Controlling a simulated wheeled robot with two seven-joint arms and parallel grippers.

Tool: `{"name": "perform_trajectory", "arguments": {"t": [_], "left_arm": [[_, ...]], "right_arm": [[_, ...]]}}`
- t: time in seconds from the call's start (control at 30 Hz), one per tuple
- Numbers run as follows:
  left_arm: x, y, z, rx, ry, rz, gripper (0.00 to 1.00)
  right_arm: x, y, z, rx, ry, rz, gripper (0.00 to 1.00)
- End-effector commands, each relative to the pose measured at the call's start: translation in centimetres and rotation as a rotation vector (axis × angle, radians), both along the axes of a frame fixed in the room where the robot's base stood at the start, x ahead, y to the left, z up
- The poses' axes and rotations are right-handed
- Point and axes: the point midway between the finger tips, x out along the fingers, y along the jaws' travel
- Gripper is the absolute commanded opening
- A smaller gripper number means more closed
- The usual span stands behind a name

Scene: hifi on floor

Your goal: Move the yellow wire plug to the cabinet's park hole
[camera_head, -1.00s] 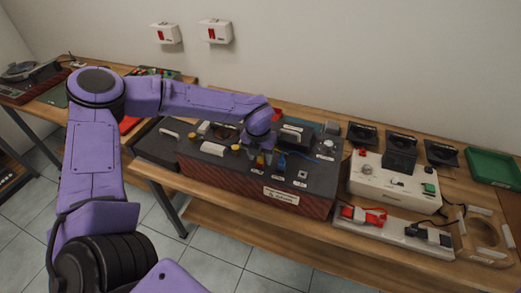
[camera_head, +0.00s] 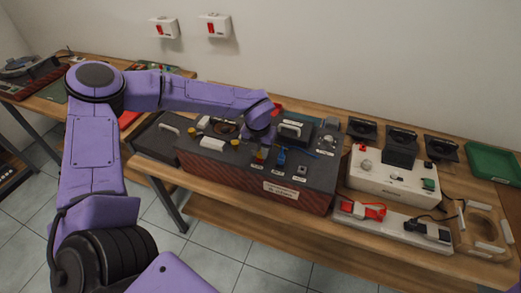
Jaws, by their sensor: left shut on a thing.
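The cabinet (camera_head: 225,168) is a dark box with a reddish ribbed front, standing on the wooden bench. My left arm reaches over it from the left. My left gripper (camera_head: 258,148) is shut above the cabinet's top, pointing down, on the yellow wire plug (camera_head: 259,156). Only a small bit of the plug shows under the fingers, and whether its tip is in a hole cannot be told. A blue plug (camera_head: 281,156) stands just right of it. A small pale-framed socket (camera_head: 302,168) lies further right; which hole is the park hole is not readable.
A dark block with a handle (camera_head: 291,130) and a grey knob part (camera_head: 328,136) stand behind the plugs. Yellow knobs (camera_head: 235,142) are left of the gripper. A white box (camera_head: 375,178) and a power strip (camera_head: 390,225) lie to the right.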

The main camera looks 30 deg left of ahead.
Motion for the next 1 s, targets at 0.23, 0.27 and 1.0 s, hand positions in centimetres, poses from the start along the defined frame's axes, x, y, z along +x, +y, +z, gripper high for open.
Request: {"name": "perform_trajectory", "arguments": {"t": [0.23,0.27,1.0], "left_arm": [[0.0,0.0,0.2,0.0,-0.001,0.0,0.0],[0.0,0.0,0.2,0.0,-0.001,0.0,0.0],[0.0,0.0,1.0,0.0,-0.001,0.0,0.0]], "right_arm": [[0.0,0.0,0.2,0.0,0.0,0.0,0.43],[0.0,0.0,0.2,0.0,0.0,0.0,0.43],[0.0,0.0,0.8,0.0,0.0,0.0,0.43]]}}
